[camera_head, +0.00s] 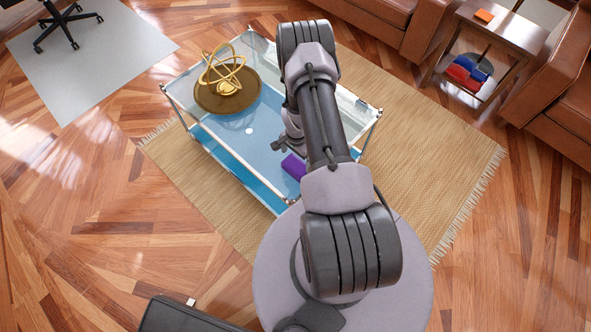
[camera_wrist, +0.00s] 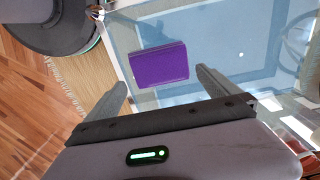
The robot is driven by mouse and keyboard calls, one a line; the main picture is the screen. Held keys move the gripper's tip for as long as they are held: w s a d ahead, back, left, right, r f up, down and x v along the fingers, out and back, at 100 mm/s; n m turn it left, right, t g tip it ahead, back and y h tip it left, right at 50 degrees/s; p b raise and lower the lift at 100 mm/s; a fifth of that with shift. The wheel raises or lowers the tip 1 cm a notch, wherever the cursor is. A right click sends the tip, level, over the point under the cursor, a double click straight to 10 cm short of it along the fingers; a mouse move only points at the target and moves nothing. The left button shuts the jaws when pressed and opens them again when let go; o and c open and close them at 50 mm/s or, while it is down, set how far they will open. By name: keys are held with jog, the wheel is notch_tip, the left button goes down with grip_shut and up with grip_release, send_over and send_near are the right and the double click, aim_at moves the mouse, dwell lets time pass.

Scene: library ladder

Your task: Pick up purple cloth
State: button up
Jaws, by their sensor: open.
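The purple cloth (camera_head: 293,166) is a small folded rectangle lying on the glass-topped table (camera_head: 237,165), near its front edge. In the wrist view the cloth (camera_wrist: 159,65) lies flat on the glass, a little beyond my gripper's fingertips. My gripper (camera_wrist: 160,78) is open, with its two fingers spread to either side of the cloth's near part and nothing between them. In the head view my gripper (camera_head: 279,146) shows only in part at the left of my arm, which hides part of the table.
A gold ring sculpture (camera_head: 225,75) stands on a round brown tray (camera_head: 228,101) at the table's far left. A small white round item (camera_head: 249,131) lies on the table. A side table (camera_head: 497,32) and brown armchairs (camera_head: 382,12) stand at upper right. Wood floor (camera_head: 80,220) is clear at left.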

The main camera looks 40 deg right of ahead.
aim_at(296, 165)
jog(key=f+b, duration=0.1)
jog(key=f, duration=0.2)
jog(key=f+b, duration=0.2)
jog(key=f, duration=0.1)
jog(key=shift+s+a, duration=0.1)
jog(key=shift+a, duration=0.1)
jog(key=shift+r, duration=0.2)
jog(key=shift+c, duration=0.2)
jog(key=c, duration=1.2)
notch_tip(296, 165, up, 4)
jog(key=p, duration=0.2)
jog(key=shift+s+p, duration=0.15)
jog(key=shift+p, duration=0.25)
jog(key=shift+c, duration=0.2)
jog(key=s+d+r+p, duration=0.1)
jog(key=s+d+p, duration=0.2)
jog(key=s, duration=1.1)
jog(key=d, duration=0.3)
jog(key=shift+s+p, duration=0.25)
jog(key=shift+p, duration=0.05)
